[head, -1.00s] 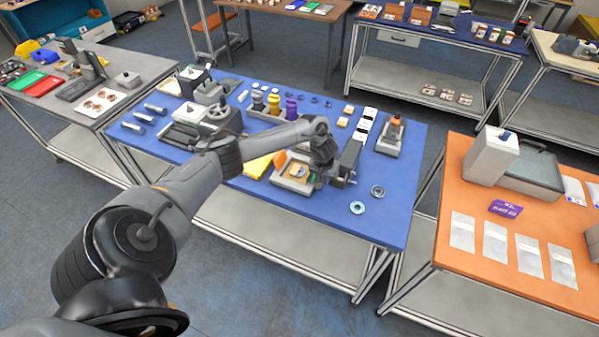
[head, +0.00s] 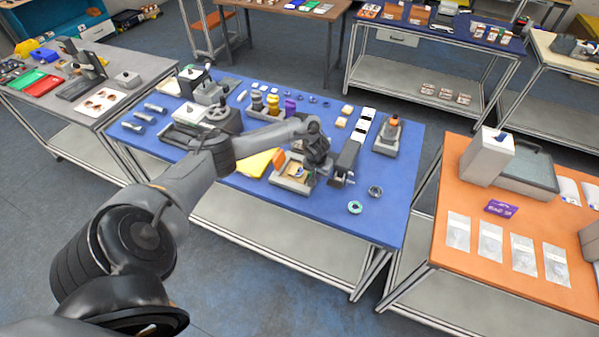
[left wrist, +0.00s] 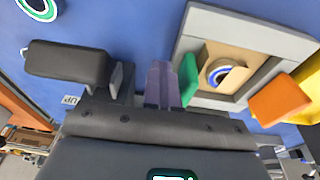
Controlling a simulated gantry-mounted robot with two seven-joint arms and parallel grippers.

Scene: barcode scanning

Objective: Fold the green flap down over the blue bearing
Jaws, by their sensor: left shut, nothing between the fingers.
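The blue bearing (left wrist: 218,72) lies on tan wrapping inside a grey square tray (left wrist: 207,17) in the left wrist view, with a tan piece covering part of it. The green flap (left wrist: 188,80) stands up at the tray's near-left side. An orange flap (left wrist: 280,97) sticks out at the opposite side. My left gripper (left wrist: 162,72) is shut and empty, just left of the green flap; I cannot tell whether it touches. In the head view, my left gripper (head: 318,165) is at the right side of the tray (head: 289,184). My right gripper is not in view.
A dark grey device (head: 346,160) stands close to the right of my gripper. A green-rimmed ring (head: 355,207) and a dark ring (head: 375,191) lie on the blue table (head: 395,205). A yellow sheet (head: 257,161) lies left of the tray. The front right table area is mostly clear.

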